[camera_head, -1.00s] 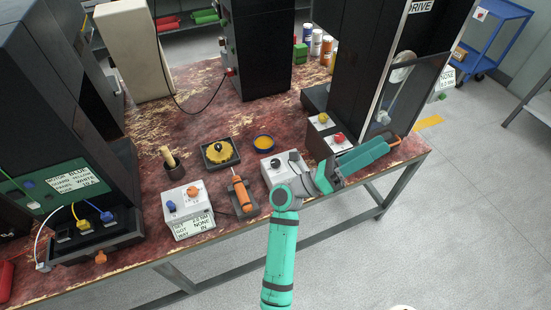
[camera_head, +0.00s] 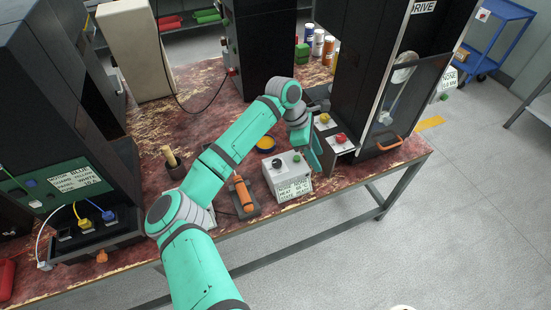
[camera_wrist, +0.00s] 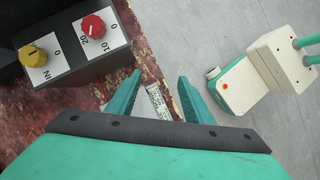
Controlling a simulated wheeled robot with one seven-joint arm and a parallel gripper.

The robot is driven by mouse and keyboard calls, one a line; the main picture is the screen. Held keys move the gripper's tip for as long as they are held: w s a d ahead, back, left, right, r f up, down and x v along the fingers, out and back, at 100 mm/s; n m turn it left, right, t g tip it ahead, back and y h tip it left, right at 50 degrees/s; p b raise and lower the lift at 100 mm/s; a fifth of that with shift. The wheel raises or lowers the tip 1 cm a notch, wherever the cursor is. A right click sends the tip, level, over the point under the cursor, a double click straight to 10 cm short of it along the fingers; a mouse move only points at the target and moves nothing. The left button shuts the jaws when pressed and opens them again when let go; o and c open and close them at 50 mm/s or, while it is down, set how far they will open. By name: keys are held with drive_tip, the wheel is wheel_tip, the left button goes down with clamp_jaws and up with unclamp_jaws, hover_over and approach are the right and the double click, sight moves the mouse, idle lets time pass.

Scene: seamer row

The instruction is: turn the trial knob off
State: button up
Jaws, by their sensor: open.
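No label reading "trial" is legible, so I cannot tell which knob bears that name. A red knob (camera_head: 341,138) and a yellow knob (camera_head: 324,119) sit on grey-topped control boxes beside the black drive machine. In the wrist view the red knob (camera_wrist: 93,26) has a scale marked 0, 10 and 20. The yellow knob (camera_wrist: 32,56) there has marks 0 and IN. My gripper (camera_wrist: 159,76) is open and empty, with its fingers right of the red knob's box. In the head view my gripper (camera_head: 313,150) hangs just left of that box, apart from both knobs.
A white box (camera_head: 287,174) with a dark knob and a label stands just below my gripper. An orange-handled tool (camera_head: 243,193) lies in a holder left of it. The drive machine's clear guard (camera_head: 411,95) with an orange handle stands right. Open floor lies beyond the table's front edge.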

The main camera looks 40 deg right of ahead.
sight(277, 162)
drive_tip(key=w+a+r+t+y, duration=0.35)
drive_tip(key=w+a, duration=0.35)
drive_tip(key=w, duration=0.4)
wheel_tip(277, 162, down, 10)
drive_tip(key=shift+w+f, duration=0.1)
drive_tip(key=shift+w, duration=0.05)
drive_tip(key=shift+a+f, duration=0.15)
drive_tip(key=shift+f, duration=0.2)
drive_tip(key=shift+d, duration=0.25)
drive_tip(key=shift+s, duration=0.2)
drive_tip(key=c, duration=1)
drive_tip(key=shift+a, duration=0.1)
